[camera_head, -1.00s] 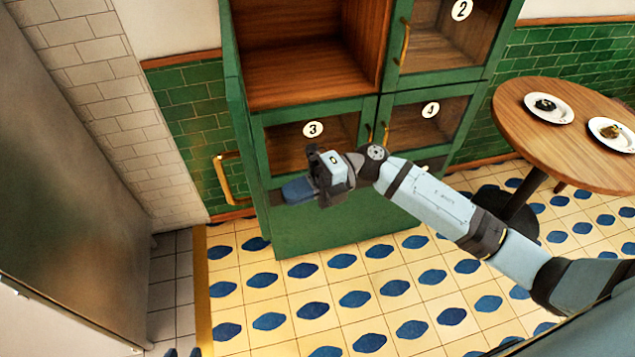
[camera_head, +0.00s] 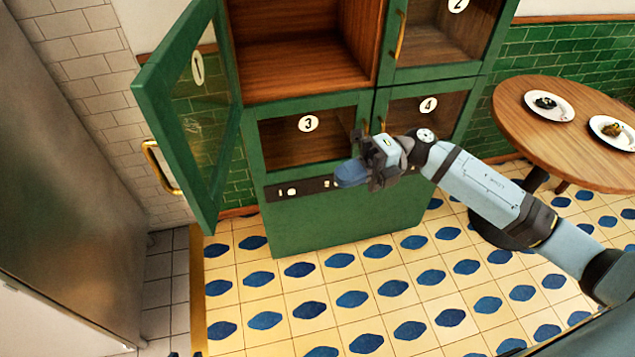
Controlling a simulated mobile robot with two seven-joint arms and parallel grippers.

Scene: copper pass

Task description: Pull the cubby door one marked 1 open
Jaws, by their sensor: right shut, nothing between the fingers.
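The cubby door marked 1 (camera_head: 152,88) is a green-framed glass door with a brass handle (camera_head: 160,168). It stands swung out to the left of the green cabinet (camera_head: 330,225), and its upper-left cubby (camera_head: 300,68) is open to view. My right gripper (camera_head: 345,176) is shut and empty. It is in front of the cabinet, below and right of the door marked 3 (camera_head: 311,123), well apart from door 1 and its handle. My left gripper is not clearly in view; only a small dark part of mine shows at the bottom edge.
Doors 2 (camera_head: 458,5) and 4 (camera_head: 428,104) are shut, as is door 3. A round wooden table (camera_head: 575,150) with two plates stands at the right. A grey metal panel (camera_head: 60,190) stands at the left. The tiled floor (camera_head: 320,310) before the cabinet is clear.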

